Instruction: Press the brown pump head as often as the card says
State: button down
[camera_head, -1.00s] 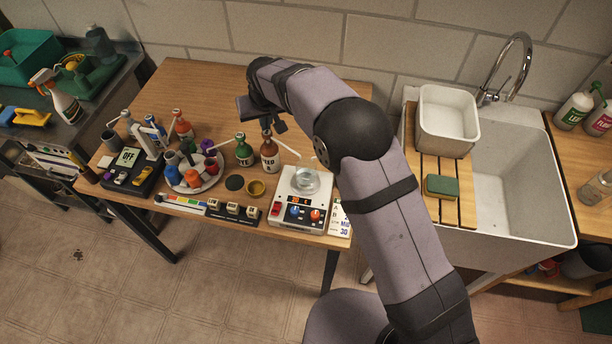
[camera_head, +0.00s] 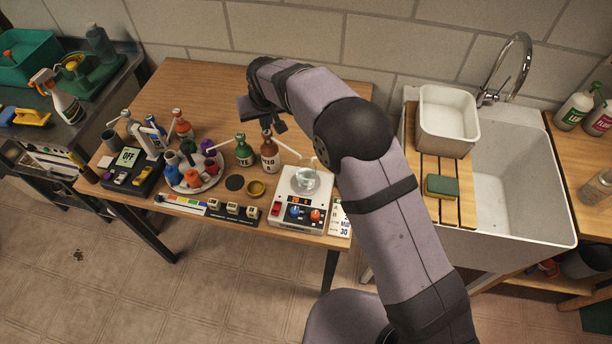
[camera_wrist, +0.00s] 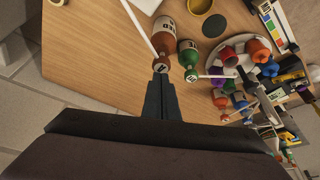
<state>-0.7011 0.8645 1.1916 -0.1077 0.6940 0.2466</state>
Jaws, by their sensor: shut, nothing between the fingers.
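The brown bottle (camera_head: 270,157) stands on the wooden table with a pale label. Its pump head (camera_wrist: 159,67) shows in the wrist view, with a long white spout running to the upper left. My gripper (camera_head: 280,126) is shut and empty, pointing down above the brown bottle. In the wrist view my closed fingers (camera_wrist: 160,78) have their tips at the pump head; I cannot tell whether they touch it. A glass beaker (camera_head: 306,181) stands on the white scale (camera_head: 288,216) beside the bottle. A white card (camera_head: 340,218) lies right of the scale, its print mostly too small to read.
A green bottle (camera_head: 244,152) stands close left of the brown one. A brown-yellow bowl (camera_head: 256,189) and a dark green disc (camera_head: 235,183) lie in front. The back of the table is clear; a sink (camera_head: 515,185) is right.

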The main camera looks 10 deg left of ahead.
jog(key=shift+f, duration=0.25)
jog(key=shift+s+d+f+b, duration=0.1)
jog(key=shift+f+b, duration=0.7)
jog(key=shift+f, duration=0.25)
jog(key=shift+r, duration=0.15)
jog(key=shift+r+p, duration=0.75)
jog(key=shift+r, duration=0.25)
jog(key=shift+f, duration=0.2)
jog(key=shift+f+b, duration=0.85)
jog(key=shift+f, duration=0.15)
jog(key=shift+r, duration=0.2)
jog(key=shift+r+p, duration=0.8)
jog(key=shift+r, duration=0.2)
